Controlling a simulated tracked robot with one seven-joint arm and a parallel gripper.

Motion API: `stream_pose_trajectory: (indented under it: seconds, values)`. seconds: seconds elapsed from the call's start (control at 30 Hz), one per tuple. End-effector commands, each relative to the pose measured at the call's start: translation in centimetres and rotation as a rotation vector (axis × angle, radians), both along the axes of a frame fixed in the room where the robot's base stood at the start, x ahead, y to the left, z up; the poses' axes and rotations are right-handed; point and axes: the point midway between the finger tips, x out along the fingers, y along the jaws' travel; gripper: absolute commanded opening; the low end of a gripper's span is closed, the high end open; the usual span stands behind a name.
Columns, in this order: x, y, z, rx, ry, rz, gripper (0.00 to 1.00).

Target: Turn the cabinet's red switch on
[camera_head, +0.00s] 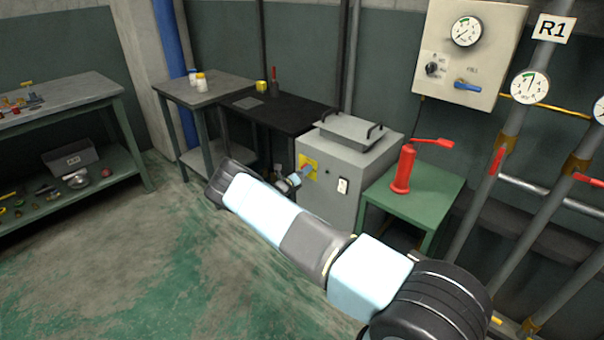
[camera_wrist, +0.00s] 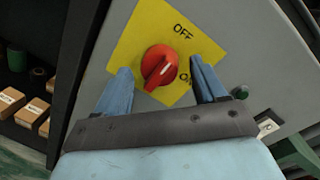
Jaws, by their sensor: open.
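The red switch (camera_wrist: 159,66) is a round knob with a raised grip and a white mark, on a yellow plate (camera_wrist: 143,30) labelled OFF at the top and, partly hidden, a second label at the right. Its white mark points up and right, between the two labels. The plate is on the grey cabinet (camera_head: 331,187), where the yellow plate also shows in the head view (camera_head: 304,161). My gripper (camera_wrist: 161,78) is open, with one blue finger on each side of the knob in the wrist view. I cannot tell whether the fingers touch it. In the head view my gripper (camera_head: 300,175) is at the cabinet's front.
A white rocker switch (camera_head: 343,186) is on the cabinet front, right of the plate. A green table (camera_head: 437,190) with a red pump-like tool (camera_head: 404,170) stands right of the cabinet. A black table (camera_head: 285,108) is behind left. Boxes (camera_wrist: 30,113) sit left in the wrist view.

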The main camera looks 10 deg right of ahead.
Motion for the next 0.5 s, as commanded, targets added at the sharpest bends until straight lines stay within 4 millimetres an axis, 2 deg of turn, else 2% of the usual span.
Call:
stream_pose_trajectory:
  seconds: [0.37,0.5]
  values:
    - [0.30,-0.31,0.01,-0.001,0.000,0.001,0.71]
    - [0.30,-0.31,0.02,-0.001,0.000,0.001,0.57]
